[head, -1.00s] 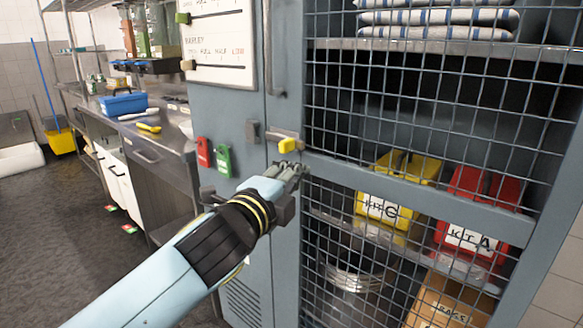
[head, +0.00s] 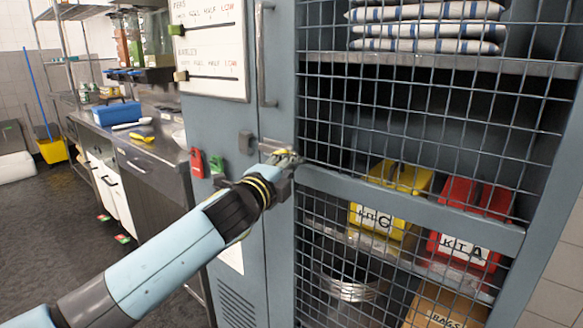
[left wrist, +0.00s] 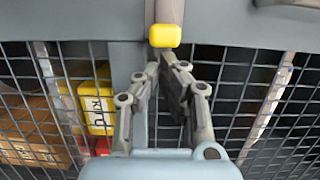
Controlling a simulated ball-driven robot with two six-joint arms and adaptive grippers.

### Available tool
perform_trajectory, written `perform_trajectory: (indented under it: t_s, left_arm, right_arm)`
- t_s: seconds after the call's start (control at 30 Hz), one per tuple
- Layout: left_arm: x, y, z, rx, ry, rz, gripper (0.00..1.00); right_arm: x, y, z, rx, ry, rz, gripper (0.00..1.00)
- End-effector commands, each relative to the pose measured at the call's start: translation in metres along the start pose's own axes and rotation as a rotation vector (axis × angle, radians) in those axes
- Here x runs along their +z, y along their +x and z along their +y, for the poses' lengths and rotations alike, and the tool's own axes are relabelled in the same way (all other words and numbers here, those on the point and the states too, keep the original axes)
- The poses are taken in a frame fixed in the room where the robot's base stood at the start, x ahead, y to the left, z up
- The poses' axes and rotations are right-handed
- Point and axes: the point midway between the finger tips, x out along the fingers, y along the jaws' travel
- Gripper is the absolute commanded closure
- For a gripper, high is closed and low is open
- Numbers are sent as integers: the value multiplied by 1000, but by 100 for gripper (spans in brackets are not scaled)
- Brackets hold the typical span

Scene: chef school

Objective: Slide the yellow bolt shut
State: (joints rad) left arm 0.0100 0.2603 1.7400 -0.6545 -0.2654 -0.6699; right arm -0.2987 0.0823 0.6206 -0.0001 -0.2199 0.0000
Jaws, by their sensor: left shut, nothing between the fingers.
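The yellow bolt knob (left wrist: 165,36) sits on a grey bar at the edge of the mesh cabinet door. In the head view the bolt's plate (head: 272,145) shows, and my gripper partly hides the knob. A grey catch (head: 247,143) is on the panel to the left, with a gap between it and the plate. My left gripper (left wrist: 163,66) is shut and empty, its fingertips just below the knob in the left wrist view; I cannot tell whether they touch it. In the head view the gripper (head: 284,164) overlaps the bolt. My right gripper is out of view.
The mesh door (head: 415,200) stands right of the bolt, with yellow and red kit boxes behind it. A door handle (head: 266,55) is above. Red (head: 197,163) and green (head: 217,165) tags hang at left. A steel counter (head: 150,150) is further left.

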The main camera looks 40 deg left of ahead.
Motion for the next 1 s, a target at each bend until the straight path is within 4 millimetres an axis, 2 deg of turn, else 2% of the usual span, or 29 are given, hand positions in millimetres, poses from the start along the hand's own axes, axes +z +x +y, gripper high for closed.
perform_trajectory:
  t_s: [0.17, 0.4, 0.5, 1.0]
  left_arm:
    - [6, 1, 1, 0, 2, 0, 100]
    - [53, 13, 3, 0, 7, -1, 100]
    - [66, 16, 2, 0, 4, -1, 100]
    - [70, 18, 0, 0, 0, -2, 100]
  right_arm:
    - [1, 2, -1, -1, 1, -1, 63]
    - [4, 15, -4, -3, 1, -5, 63]
    - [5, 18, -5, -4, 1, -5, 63]
    - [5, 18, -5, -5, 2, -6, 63]
